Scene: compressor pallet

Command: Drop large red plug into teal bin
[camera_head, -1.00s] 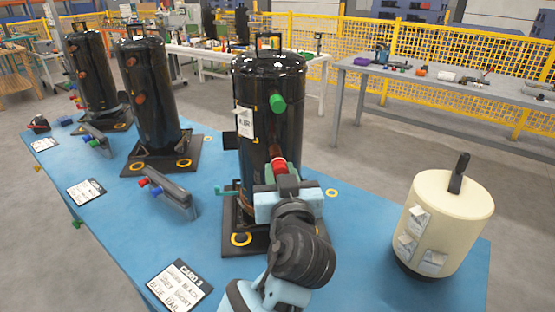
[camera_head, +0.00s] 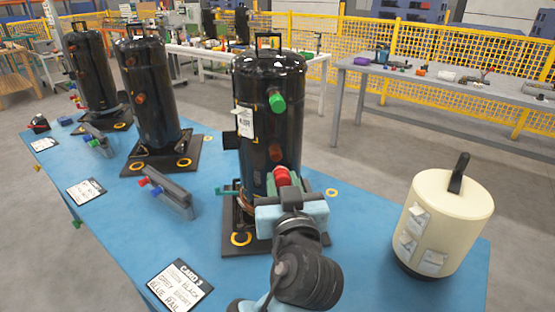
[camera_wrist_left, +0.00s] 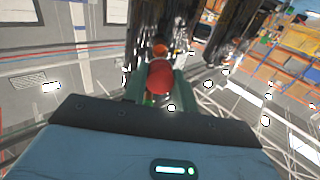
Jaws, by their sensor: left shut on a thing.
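My left gripper (camera_head: 283,182) is in front of the nearest black compressor (camera_head: 270,110). It is shut on the large red plug (camera_head: 282,175), which shows between the fingers. The red plug also shows in the left wrist view (camera_wrist_left: 160,78), between the green fingers (camera_wrist_left: 159,88). An orange-brown port (camera_head: 275,153) shows on the compressor just above the plug, and the plug looks apart from it. A green plug (camera_head: 277,102) sits higher on the same compressor. I cannot make out a teal bin in either view. My right gripper is not in view.
Two more black compressors (camera_head: 148,95) stand at the left on the blue table (camera_head: 235,285). A grey rail with red and blue plugs (camera_head: 168,192), a card (camera_head: 180,285) and a cream canister (camera_head: 445,220) are nearby. A grey bench (camera_head: 430,78) stands behind.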

